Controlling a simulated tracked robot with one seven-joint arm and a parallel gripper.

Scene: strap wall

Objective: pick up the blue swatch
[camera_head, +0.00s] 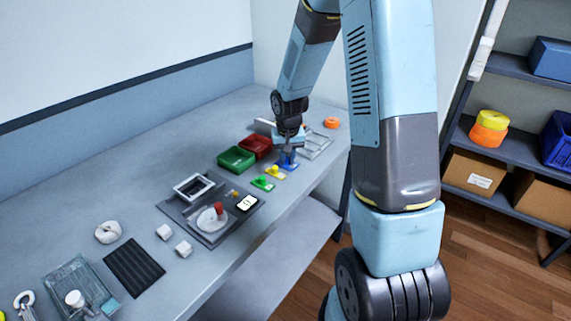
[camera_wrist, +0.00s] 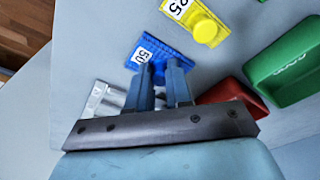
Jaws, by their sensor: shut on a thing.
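The blue swatch (camera_head: 287,161) lies on the grey bench near its front edge, at the right end of a short row of swatches. In the wrist view the blue swatch (camera_wrist: 180,42) is a flat piece with a white label reading 50. My gripper (camera_head: 290,148) is right over it, pointing down. In the wrist view my gripper (camera_wrist: 161,68) has its two fingers close together at the swatch, shut on it. The gripped part is hidden between the fingers. I cannot tell whether the swatch is clear of the bench.
A yellow swatch (camera_head: 275,173) and a green swatch (camera_head: 262,184) lie beside it. A green bin (camera_head: 237,159) and a red bin (camera_head: 256,146) stand just behind. A clear-looking tray (camera_head: 317,145) and an orange roll (camera_head: 332,122) are to the right.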

